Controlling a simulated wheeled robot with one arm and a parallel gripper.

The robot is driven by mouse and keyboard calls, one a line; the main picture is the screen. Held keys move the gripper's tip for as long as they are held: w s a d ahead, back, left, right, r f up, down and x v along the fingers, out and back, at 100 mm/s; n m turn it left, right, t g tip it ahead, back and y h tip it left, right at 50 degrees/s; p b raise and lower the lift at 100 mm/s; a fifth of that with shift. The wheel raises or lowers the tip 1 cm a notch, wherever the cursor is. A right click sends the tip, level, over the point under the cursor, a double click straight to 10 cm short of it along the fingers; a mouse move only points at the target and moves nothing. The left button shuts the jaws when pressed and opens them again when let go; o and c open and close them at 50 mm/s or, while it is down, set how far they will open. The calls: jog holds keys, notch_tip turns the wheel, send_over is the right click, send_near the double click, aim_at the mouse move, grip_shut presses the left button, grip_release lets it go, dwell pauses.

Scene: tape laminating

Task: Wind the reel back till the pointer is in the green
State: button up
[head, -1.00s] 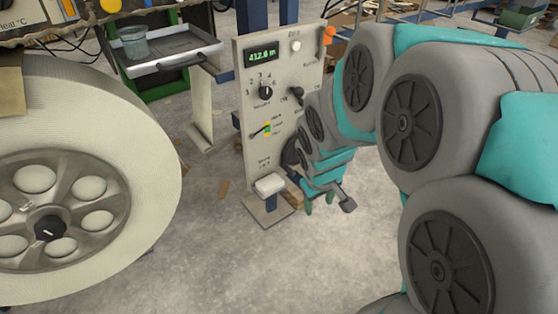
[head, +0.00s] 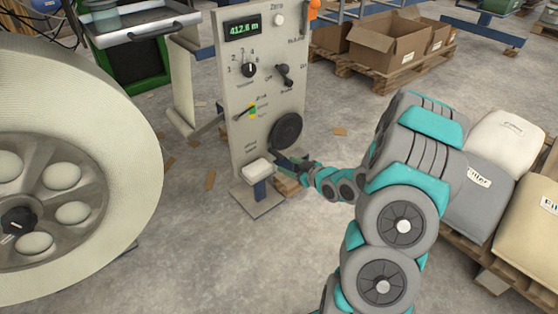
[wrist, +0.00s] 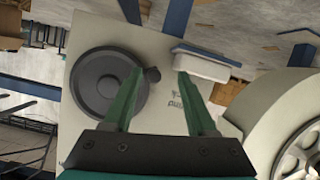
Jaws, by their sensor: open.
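A cream control panel (head: 222,75) stands upright in the head view. A dark round handwheel (head: 286,130) is low on its face; the wrist view shows this wheel (wrist: 100,88) with a small crank knob (wrist: 152,75) on its rim. A dark pointer (head: 238,113) reaches a small yellow and green scale (head: 252,110); which colour its tip is on is too small to tell. My gripper (wrist: 158,88) is open and empty, its green fingers in front of the panel, the knob showing between them. A large cream reel (head: 125,130) stands at the left.
A white pad (head: 257,169) sticks out beside the handwheel. The panel also carries a display (head: 242,27) reading about 412.6 m, a selector knob (head: 249,70) and a switch (head: 285,75). Filler sacks (head: 490,185) lie on a pallet at the right.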

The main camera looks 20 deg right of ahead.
aim_at(279, 156)
jog(key=shift+w+a+f+m+t+y+b, duration=0.1)
jog(key=shift+w+a+m+t+y+b, duration=0.15)
jog(key=shift+w+t, duration=0.6)
jog(key=shift+w+a+m+t+y+b, duration=0.2)
jog(key=shift+w+t+b, duration=0.25)
jog(key=shift+w, duration=0.65)
jog(key=shift+w+a+f+m+t+y+b, duration=0.15)
jog(key=shift+w+a+t+y+b, duration=0.1)
jog(key=shift+w+t, duration=0.6)
jog(key=shift+w+r, duration=0.1)
jog(key=shift+w, duration=0.05)
grip_shut()
